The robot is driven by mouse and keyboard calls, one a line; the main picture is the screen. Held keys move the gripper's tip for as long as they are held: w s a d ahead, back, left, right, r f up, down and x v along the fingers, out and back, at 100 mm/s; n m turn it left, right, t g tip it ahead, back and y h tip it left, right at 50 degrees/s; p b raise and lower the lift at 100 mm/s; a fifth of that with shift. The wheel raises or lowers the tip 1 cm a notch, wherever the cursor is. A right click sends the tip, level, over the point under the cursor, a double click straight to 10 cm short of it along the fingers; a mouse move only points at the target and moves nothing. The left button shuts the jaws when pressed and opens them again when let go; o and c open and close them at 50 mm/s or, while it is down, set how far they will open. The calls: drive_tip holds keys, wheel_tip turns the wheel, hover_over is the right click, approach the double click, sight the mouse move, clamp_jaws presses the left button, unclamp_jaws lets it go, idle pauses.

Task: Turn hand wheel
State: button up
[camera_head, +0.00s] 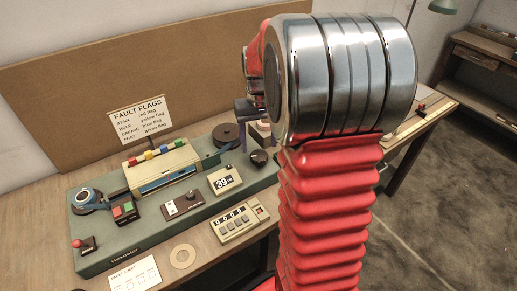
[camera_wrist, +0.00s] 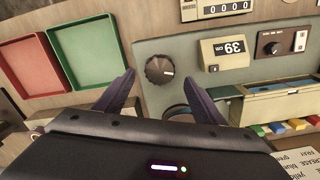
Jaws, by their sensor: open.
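A dark round knob (camera_wrist: 159,70) with a pale mark on its face, the likeliest hand wheel, sits on the grey-green panel in the wrist view. It also shows in the head view (camera_head: 258,157), right of the counter reading 39. My gripper (camera_wrist: 159,79) is open, its two dark purple fingers spread on either side of the knob in the picture. Nothing is held. I cannot tell the gap between fingertips and panel. In the head view my gripper (camera_head: 245,113) is partly hidden behind my arm, above and behind the knob.
The 39 counter (camera_head: 225,180) and a four-digit counter (camera_head: 238,222) stand left of the knob in the head view. A dark roll (camera_head: 226,135) lies behind it. A red tray (camera_wrist: 30,67) and a green tray (camera_wrist: 88,53) lie beside the panel. My arm hides the bench's middle.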

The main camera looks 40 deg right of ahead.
sight(259, 155)
wheel_tip(259, 155, up, 9)
drive_tip(key=shift+r, duration=0.15)
idle(1.4)
wheel_tip(259, 155, down, 14)
drive_tip(key=shift+r, duration=0.1)
idle(0.7)
drive_tip(key=shift+c, duration=0.3)
drive_tip(key=c, duration=1)
drive_tip(key=shift+n, duration=0.3)
drive_tip(key=shift+n, duration=1.1)
